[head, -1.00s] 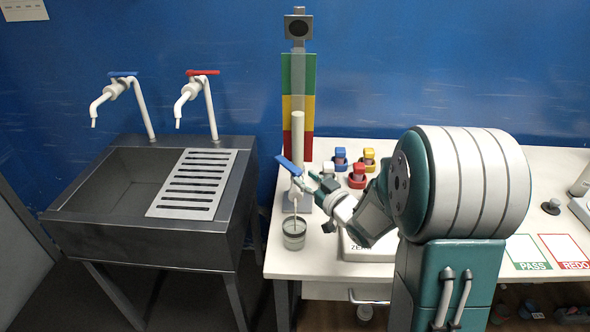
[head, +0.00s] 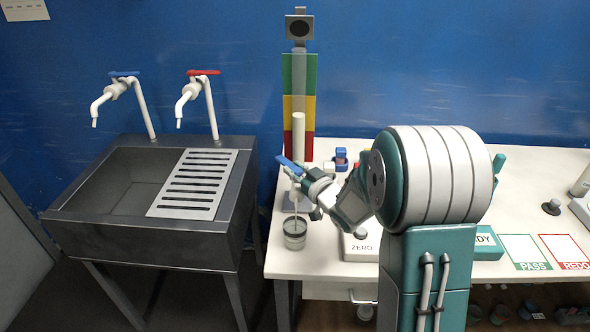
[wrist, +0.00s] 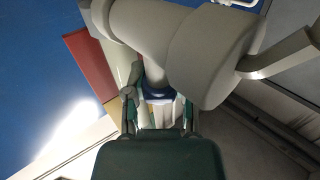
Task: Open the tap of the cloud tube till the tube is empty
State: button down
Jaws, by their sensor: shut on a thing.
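The cloud tube (head: 299,130) stands upright in front of a green, yellow and red backboard (head: 287,103). Its lower part looks filled with whitish liquid; the upper part looks clear. The blue tap lever (head: 290,165) at its foot is tilted. My gripper (head: 304,178) is shut on the lever; the wrist view shows blue between the fingers (wrist: 160,98). A thin pale stream (head: 295,209) runs down into a glass beaker (head: 295,236) below the tap. The beaker holds some liquid. My gripper partly hides the tap.
A steel sink (head: 150,235) with a slotted drainer and two taps stands at left. A white box marked ZERO (head: 362,247) and a blue-capped piece (head: 340,156) are near my arm. PASS (head: 525,255) and REDO cards lie at right. My arm hides the middle of the bench.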

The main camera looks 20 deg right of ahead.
jog(key=shift+m+t+h, duration=0.6)
jog(key=shift+m+h, duration=0.7)
jog(key=shift+h, duration=0.7)
jog(key=c, duration=0.7)
grip_release()
jog(key=shift+d, duration=0.1)
jog(key=s, duration=0.4)
jog(key=s+d, duration=0.1)
jog(key=s, duration=0.6)
jog(key=shift+s+d, duration=0.3)
jog(key=shift+d, duration=0.1)
